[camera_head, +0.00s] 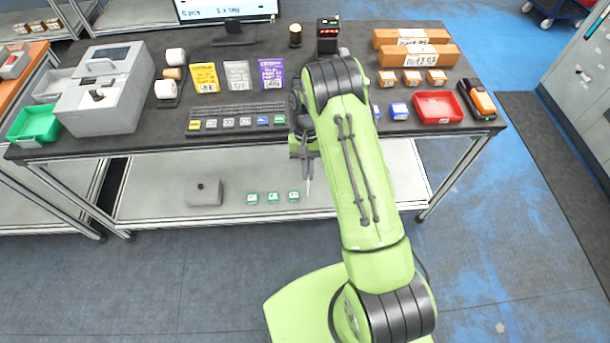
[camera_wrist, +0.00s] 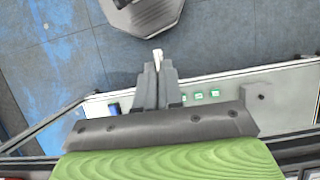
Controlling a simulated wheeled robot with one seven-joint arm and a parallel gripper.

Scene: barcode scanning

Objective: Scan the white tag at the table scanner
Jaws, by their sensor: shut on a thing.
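My gripper (camera_head: 307,172) points down in front of the table's front edge in the head view. In the wrist view my gripper (camera_wrist: 157,72) has its fingers together on a small white tag (camera_wrist: 157,54), which sticks out past the fingertips. The tag's printed side cannot be made out. A black device with a small lit display, which looks like the table scanner (camera_head: 328,30), stands at the back of the table (camera_head: 235,155), beyond my arm. My gripper is well apart from it.
A grey machine (camera_head: 105,95), a green tray (camera_head: 35,122), colored pouches (camera_head: 238,75) and a row of buttons (camera_head: 237,123) are on the left. Cartons (camera_head: 418,60), a red tray (camera_head: 437,106) and an orange-black handheld device (camera_head: 480,98) are on the right. A lower shelf (camera_head: 160,205) holds small green-white items.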

